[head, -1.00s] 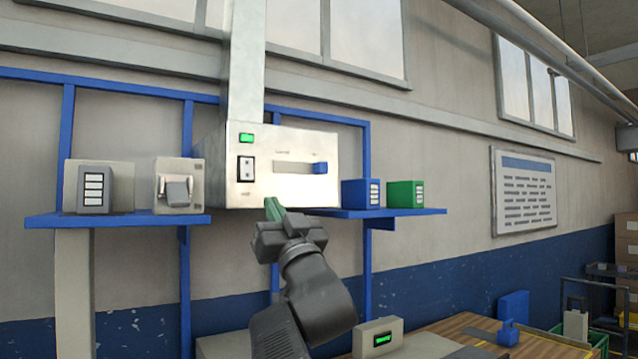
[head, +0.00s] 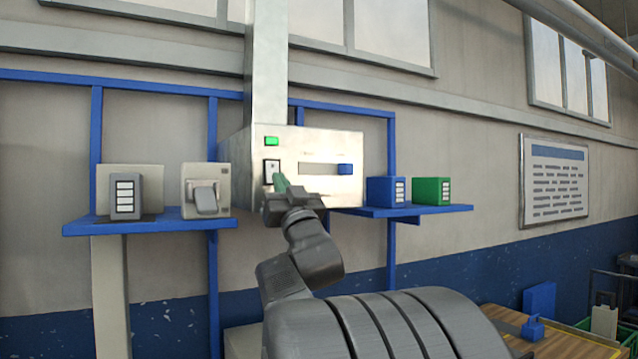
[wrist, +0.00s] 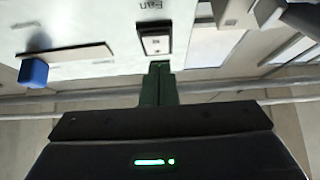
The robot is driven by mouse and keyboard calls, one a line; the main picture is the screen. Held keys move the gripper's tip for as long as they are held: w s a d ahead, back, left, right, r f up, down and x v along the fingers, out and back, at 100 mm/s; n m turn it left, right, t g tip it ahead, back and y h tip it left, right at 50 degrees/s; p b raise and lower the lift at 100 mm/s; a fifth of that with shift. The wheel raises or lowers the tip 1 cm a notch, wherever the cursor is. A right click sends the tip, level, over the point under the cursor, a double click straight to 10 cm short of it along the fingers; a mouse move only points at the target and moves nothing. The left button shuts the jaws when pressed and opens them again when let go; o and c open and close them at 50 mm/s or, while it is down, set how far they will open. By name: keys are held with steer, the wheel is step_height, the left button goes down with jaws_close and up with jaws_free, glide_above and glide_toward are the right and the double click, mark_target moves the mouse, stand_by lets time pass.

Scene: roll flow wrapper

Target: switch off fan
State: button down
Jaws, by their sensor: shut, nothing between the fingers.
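A green lamp (head: 271,141) above the switch is lit. My gripper (head: 280,180) has green fingers, shut and empty, at the lower edge of the switch. In the wrist view the fingertips (wrist: 160,66) are just short of the switch in the picture; I cannot tell if they touch. They partly cover its lower part in the head view.
A blue slider knob (head: 345,169) sits at the right of a slot on the box. A lever switch (head: 205,195) and a grey block (head: 126,195) stand on the left shelf. Blue (head: 385,191) and green (head: 431,190) blocks stand on the right shelf.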

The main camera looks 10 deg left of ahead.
steer(key=shift+w+a+f+p, duration=0.1)
steer(key=shift+w+a+p, duration=0.05)
steer(key=shift+w+a, duration=0.3)
steer(key=shift+w+a+f+p, duration=0.1)
steer(key=shift+w+a+p, duration=0.1)
steer(key=shift+w, duration=0.35)
